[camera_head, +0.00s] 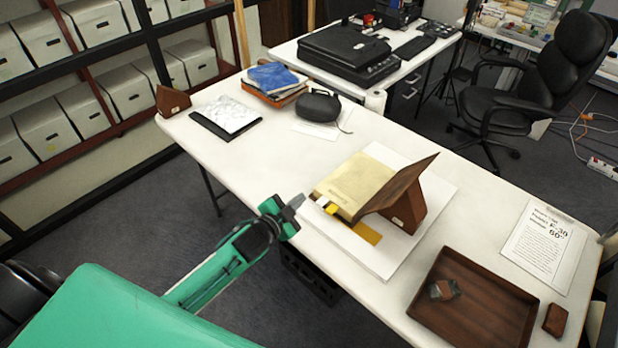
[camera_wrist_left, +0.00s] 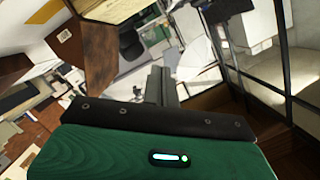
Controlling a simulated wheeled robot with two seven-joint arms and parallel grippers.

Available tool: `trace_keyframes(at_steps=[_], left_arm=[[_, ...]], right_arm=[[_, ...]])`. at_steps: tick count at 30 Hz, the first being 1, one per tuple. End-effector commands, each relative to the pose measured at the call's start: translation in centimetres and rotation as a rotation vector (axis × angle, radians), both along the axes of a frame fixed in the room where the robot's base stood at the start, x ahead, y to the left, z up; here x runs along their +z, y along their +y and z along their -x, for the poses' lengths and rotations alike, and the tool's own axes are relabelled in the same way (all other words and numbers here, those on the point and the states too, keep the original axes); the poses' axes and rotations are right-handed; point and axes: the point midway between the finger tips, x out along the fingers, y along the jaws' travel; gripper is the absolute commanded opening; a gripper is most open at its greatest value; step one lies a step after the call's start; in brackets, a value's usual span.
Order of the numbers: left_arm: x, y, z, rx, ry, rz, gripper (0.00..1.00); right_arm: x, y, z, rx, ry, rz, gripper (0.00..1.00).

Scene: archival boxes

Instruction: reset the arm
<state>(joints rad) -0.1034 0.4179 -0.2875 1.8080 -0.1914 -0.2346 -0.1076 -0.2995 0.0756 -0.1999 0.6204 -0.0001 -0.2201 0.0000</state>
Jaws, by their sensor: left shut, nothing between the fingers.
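My left arm is green and comes in from the lower left of the head view. My left gripper (camera_head: 295,203) is shut and empty, at the near edge of the white table (camera_head: 330,160), left of an open book (camera_head: 355,180). In the left wrist view the closed fingers (camera_wrist_left: 160,84) show in the middle with nothing between them. The book rests on a brown wooden wedge (camera_head: 407,208) over a white board (camera_head: 383,258). My right gripper is in neither view.
A wooden tray (camera_head: 425,318) with a small object (camera_head: 444,290) stands at the near right, with a printed sheet (camera_head: 545,247) behind it. A dark case (camera_head: 318,105), stacked books (camera_head: 272,80) and a wooden block (camera_head: 172,101) lie farther back. Shelves with archival boxes (camera_head: 45,133) stand left.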

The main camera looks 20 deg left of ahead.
Motion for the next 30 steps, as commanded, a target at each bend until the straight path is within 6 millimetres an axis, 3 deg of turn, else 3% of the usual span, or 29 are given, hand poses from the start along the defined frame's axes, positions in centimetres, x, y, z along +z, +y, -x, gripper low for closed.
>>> trace_keyframes(at_steps=[5, 8, 11, 14, 18, 23, 27, 30], left_arm=[[-0.1, 0.0, 0.0, 0.001, 0.002, 0.000, 0.00], [-1.8, 0.4, 0.2, 0.014, 0.033, 0.005, 0.00], [-6.2, 1.2, 0.9, 0.048, 0.113, 0.020, 0.00], [-12.9, 2.5, 2.8, 0.101, 0.237, 0.043, 0.00], [-22.6, 4.0, 7.3, 0.182, 0.425, 0.076, 0.00], [-32.4, 4.9, 14.7, 0.272, 0.635, 0.113, 0.00], [-39.6, 4.9, 22.7, 0.349, 0.815, 0.140, 0.00], [-43.9, 4.6, 29.1, 0.404, 0.942, 0.156, 0.00]], right_arm=[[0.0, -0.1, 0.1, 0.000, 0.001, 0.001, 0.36], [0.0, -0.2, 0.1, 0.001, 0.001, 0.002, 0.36], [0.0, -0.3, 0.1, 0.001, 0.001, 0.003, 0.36], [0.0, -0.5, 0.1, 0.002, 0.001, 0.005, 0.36], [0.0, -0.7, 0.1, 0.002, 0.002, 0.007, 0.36], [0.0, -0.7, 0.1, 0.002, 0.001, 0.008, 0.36], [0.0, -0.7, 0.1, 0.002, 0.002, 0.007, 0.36], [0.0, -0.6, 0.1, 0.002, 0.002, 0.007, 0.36]])
